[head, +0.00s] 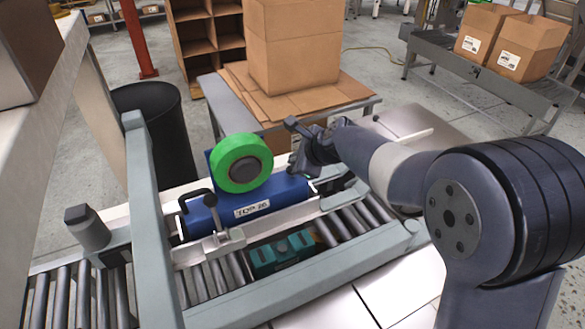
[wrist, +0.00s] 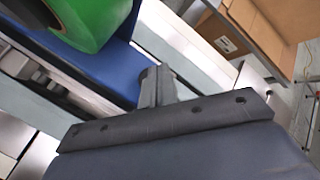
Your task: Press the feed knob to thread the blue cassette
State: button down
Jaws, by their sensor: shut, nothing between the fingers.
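The blue cassette (head: 262,203) lies on the roller conveyor with a white label on its front side. A large green tape roll (head: 241,162) with a dark hub stands upright on it. Black handles (head: 203,199) rise at the cassette's left end. I cannot tell which part is the feed knob. My gripper (head: 295,163) is shut and empty, just right of the green roll and above the cassette's right end. In the wrist view my gripper (wrist: 154,80) shows its closed fingers beside the blue body (wrist: 110,70). The green roll (wrist: 92,18) is at upper left there. I cannot tell whether the fingers touch anything.
A grey frame (head: 150,210) crosses the conveyor rollers (head: 75,290) on the left. A teal unit (head: 282,252) sits low in front of the cassette. A cardboard box (head: 292,45) stands on a table behind. A black bin (head: 160,140) is at back left.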

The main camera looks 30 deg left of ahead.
jog(key=shift+f, duration=0.15)
dwell(0.5)
jog(key=shift+f, duration=0.3)
jog(key=shift+f+b, duration=0.85)
dwell(0.9)
jog(key=shift+r, duration=0.1)
jog(key=shift+r+p, duration=1.15)
jog(key=shift+p, duration=0.05)
notch_tip(320, 180, up, 5)
jog(key=p, duration=0.5)
jog(key=shift+r, duration=0.15)
